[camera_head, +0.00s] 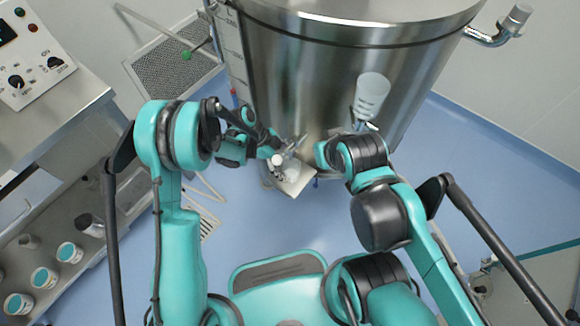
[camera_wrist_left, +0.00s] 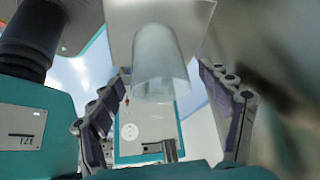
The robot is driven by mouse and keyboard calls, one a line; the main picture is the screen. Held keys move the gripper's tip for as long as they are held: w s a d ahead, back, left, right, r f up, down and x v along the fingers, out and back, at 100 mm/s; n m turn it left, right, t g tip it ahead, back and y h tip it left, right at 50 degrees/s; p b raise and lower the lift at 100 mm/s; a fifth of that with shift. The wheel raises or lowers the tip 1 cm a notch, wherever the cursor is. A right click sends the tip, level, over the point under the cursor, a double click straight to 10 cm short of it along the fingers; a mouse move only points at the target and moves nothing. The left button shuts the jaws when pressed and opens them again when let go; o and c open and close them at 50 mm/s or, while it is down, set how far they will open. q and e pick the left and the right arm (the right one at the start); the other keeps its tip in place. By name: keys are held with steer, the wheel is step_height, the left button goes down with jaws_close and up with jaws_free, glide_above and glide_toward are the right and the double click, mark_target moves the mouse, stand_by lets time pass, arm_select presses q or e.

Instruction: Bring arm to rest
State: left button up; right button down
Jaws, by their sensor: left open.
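My left gripper (camera_head: 290,150) is in front of the lower part of the steel tank in the head view. In the left wrist view its two fingers (camera_wrist_left: 168,112) are spread apart. A translucent cup-like piece (camera_wrist_left: 162,62) under a pale bracket (camera_wrist_left: 160,18) shows between and beyond them; I cannot tell whether the fingers touch it. My right arm (camera_head: 385,210) is folded inward, its wrist close to the tank. A translucent white container (camera_head: 372,95) appears just above this wrist. The right gripper's fingers are not clear, so I cannot tell whether they hold it.
The large steel tank (camera_head: 320,75) fills the top centre, with a small pale plate (camera_head: 295,182) low at its front. A steel bench with a control panel (camera_head: 32,55) and a shelf of white tubs (camera_head: 45,278) stand at left. Blue floor (camera_head: 480,150) is open at right.

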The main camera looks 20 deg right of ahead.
arm_select(q)
steer(key=v, duration=1)
steer(key=shift+r, duration=0.15)
steer(key=shift+a, duration=0.1)
steer(key=s+a+r+n+t+y, duration=0.25)
steer(key=a+r+n+t, duration=0.25)
steer(key=a+r+n, duration=0.65)
steer(key=s+a+r+n+t+y, duration=0.1)
steer(key=s+a+r+n+t, duration=0.1)
steer(key=s+a+n, duration=0.3)
steer(key=s+a+r+n+t+y, duration=0.2)
steer(key=s+a+r+n+t, duration=0.1)
steer(key=s+a+n, duration=0.3)
steer(key=a+n, duration=0.1)
steer(key=a, duration=0.1)
steer(key=shift+a, duration=0.3)
steer(key=shift+n, duration=0.25)
